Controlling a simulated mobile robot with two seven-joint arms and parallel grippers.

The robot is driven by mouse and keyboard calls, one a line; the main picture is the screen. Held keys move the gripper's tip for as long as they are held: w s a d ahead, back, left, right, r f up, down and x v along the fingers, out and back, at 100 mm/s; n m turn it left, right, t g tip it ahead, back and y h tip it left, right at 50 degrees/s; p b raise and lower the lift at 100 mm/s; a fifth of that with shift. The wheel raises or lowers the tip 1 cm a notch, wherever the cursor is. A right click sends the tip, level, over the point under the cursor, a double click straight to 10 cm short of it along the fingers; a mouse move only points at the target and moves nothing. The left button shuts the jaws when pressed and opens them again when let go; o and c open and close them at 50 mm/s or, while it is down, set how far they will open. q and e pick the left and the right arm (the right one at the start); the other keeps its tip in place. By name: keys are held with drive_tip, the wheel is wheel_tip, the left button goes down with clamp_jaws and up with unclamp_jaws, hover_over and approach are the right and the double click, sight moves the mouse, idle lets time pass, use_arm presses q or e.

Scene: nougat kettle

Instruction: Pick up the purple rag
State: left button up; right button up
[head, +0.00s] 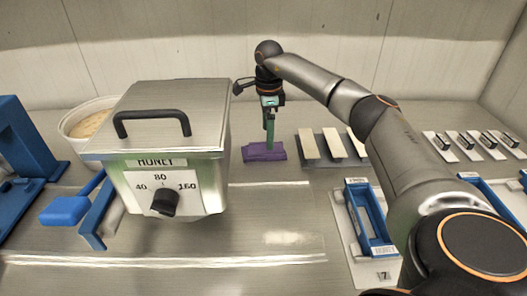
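The purple rag (262,155) lies folded flat on the steel worktop, just right of the honey kettle. My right arm comes in from the right, and its gripper (269,145) points straight down over the rag. Its green fingers reach to the rag's top surface. From this angle the fingers overlap, so I cannot tell whether they are apart or closed on cloth. The rag still rests on the worktop. My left gripper is not in view.
The steel honey kettle (160,125) with a black lid handle and dial stands close left of the rag. Pale-topped bars (332,144) lie close right. A blue frame (370,217), a blue scoop (66,209) and a white bowl (75,122) are around.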

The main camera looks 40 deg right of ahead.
drive_tip(key=f, duration=0.5)
drive_tip(key=shift+w+a, duration=0.1)
drive_tip(key=shift+a, duration=0.1)
drive_tip(key=shift+c, duration=0.2)
drive_tip(key=c, duration=1.1)
drive_tip(key=shift+r, duration=0.1)
wheel_tip(320, 180, up, 10)
drive_tip(key=shift+f, duration=0.1)
